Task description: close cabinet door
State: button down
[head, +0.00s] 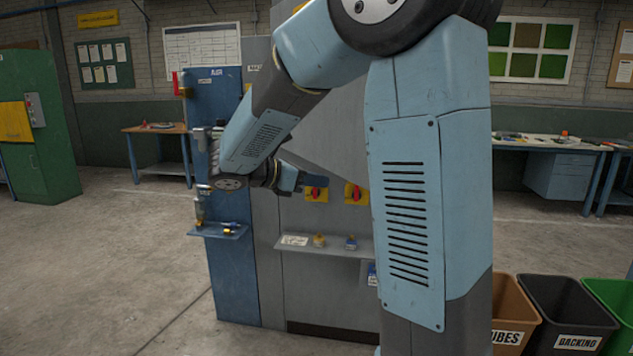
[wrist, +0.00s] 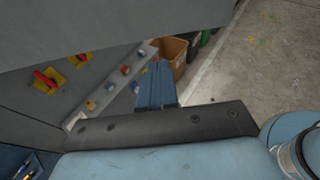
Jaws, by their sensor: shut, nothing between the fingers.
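A grey cabinet (head: 265,215) stands behind my arm in the head view. A grey panel that looks like its door (head: 335,115) stands out from it, with a slanting lower edge; my arm hides part of it, so its exact angle is unclear. The same grey panel (wrist: 110,30) fills the top of the wrist view. My gripper (head: 297,181) is near the panel's lower left corner in the head view. In the wrist view its blue fingers (wrist: 156,80) are together and empty, just below the panel's edge. I cannot tell whether they touch it.
Red switches on yellow plates (head: 316,194) and a shelf with small items (head: 325,246) are below the panel. A blue panel with a small shelf (head: 230,270) stands left. Bins (head: 570,310) stand at the right. The floor at left is clear.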

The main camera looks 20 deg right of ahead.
send_near(366, 184)
jog(key=x, duration=0.5)
jog(key=shift+s+f, duration=0.1)
jog(key=shift+f, duration=0.05)
jog(key=shift+d, duration=0.75)
